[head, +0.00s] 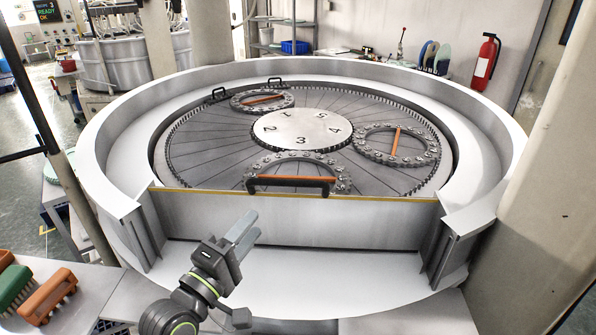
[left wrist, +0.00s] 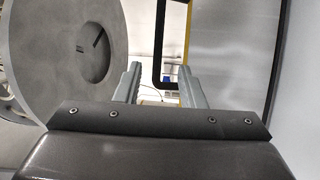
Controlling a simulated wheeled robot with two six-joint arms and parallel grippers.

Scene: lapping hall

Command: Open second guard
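A grey guard panel (head: 300,222) with a yellow top edge stands upright across the front gap of the round machine's rim. A black bar handle (head: 290,186) shows at its top edge. My left gripper (head: 243,232) is in front of the panel, left of and below the handle. In the left wrist view the gripper (left wrist: 158,85) has its fingers apart with nothing held between them. Beyond the fingers that view shows a black handle (left wrist: 159,40), the yellow edge (left wrist: 187,35) and the panel (left wrist: 235,60). My right gripper is not in view.
The machine's raised rim (head: 115,190) curves around the lapping plate with several toothed rings and a numbered centre disc (head: 301,130). Two black handles (head: 218,94) (head: 274,81) show at the back. Brushes (head: 47,297) lie on a bench at lower left. A concrete column (head: 540,220) stands at right.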

